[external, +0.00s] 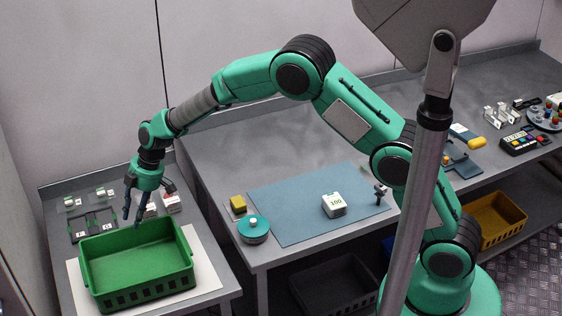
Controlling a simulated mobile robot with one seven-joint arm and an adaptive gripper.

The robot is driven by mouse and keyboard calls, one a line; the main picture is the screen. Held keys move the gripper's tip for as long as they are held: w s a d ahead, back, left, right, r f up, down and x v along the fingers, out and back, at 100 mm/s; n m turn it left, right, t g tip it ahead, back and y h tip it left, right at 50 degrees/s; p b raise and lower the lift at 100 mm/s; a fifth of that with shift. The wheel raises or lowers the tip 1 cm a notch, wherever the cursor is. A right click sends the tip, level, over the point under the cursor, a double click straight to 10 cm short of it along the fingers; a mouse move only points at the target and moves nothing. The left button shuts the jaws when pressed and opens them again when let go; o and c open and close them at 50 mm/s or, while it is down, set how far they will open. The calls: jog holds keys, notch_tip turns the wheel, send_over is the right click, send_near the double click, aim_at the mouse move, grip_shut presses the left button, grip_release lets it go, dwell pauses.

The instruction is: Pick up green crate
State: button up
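The green crate (140,291) sits upright on a white sheet on the small side table at the lower left. It looks empty. My gripper (132,217) points down over the crate's far rim, near the middle of that side. Its dark fingers look spread apart, with nothing visible between them. I cannot tell from this view whether the fingertips touch the rim or hang just above it.
Small boxes (171,203) and a dark frame (93,226) lie behind the crate. A teal round container (253,229), a yellow sponge (238,202) and a white block (334,205) stand on the larger table. A yellow bin (497,222) is below. The white sheet (203,266) is bare right of the crate.

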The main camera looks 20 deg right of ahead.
aim_at(128, 240)
jog(key=shift+b+x, duration=0.35)
jog(key=shift+x, duration=2.3)
jog(key=shift+b+x, duration=0.7)
jog(key=shift+x, duration=1.95)
jog(key=shift+a, duration=0.15)
jog(key=shift+r, duration=0.1)
grip_shut()
